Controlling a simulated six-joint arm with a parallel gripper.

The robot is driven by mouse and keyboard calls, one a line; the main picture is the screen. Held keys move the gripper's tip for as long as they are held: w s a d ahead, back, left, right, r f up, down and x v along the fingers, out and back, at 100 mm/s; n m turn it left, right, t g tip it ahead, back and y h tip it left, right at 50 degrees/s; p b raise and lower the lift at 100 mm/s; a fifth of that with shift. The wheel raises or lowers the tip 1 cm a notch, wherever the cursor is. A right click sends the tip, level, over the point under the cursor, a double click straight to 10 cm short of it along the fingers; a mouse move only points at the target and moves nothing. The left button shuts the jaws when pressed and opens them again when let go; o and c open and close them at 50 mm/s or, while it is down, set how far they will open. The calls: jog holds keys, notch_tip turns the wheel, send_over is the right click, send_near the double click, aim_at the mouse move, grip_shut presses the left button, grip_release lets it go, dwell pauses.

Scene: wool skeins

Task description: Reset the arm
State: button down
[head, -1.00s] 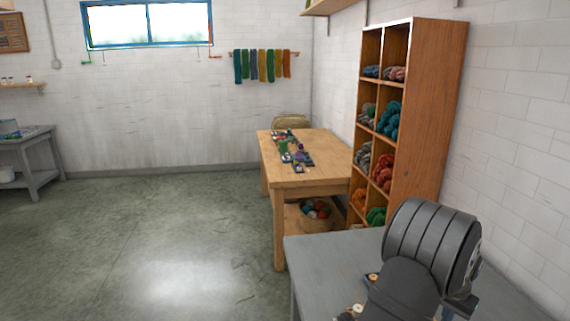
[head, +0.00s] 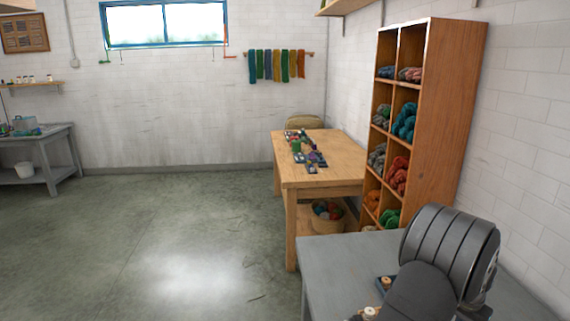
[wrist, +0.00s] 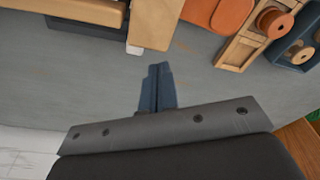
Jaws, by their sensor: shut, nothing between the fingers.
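My gripper (wrist: 157,88) shows in the wrist view with its two dark fingers together and nothing between them. It hangs over the grey table top (wrist: 215,100), apart from the things on it. In the head view my dark arm is at the lower right, over the grey table (head: 335,265), and it hides the gripper.
In the wrist view a wooden block (wrist: 155,22), an orange piece (wrist: 232,14), and a wooden holder (wrist: 246,40) lie near the top edge, with spools (wrist: 275,22) at right. In the head view stand a wooden table (head: 335,173) and a tall shelf of skeins (head: 437,120).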

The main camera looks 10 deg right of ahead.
jog(key=shift+f, duration=1.7)
jog(key=c, duration=0.8)
grip_release()
jog(key=o, duration=0.4)
jog(key=shift+r, duration=0.15)
jog(key=o, duration=0.4)
notch_tip(320, 180, up, 8)
jog(key=s+a+m, duration=0.1)
jog(key=m, duration=0.4)
jog(key=shift+s+a, duration=0.15)
jog(key=shift+s, duration=0.05)
jog(key=s+a+r+m+h, duration=0.1)
jog(key=s+a+r+m, duration=0.2)
jog(key=r+m, duration=0.35)
jog(key=s+a+r+m+t+h, duration=0.1)
jog(key=s+a+r+m, duration=0.1)
jog(key=a+r+m, duration=0.35)
jog(key=s+a+r+m, duration=0.25)
jog(key=r+m, duration=0.35)
jog(key=r, duration=0.3)
jog(key=d+x, duration=0.1)
jog(key=x, duration=0.9)
jog(key=shift+m, duration=0.3)
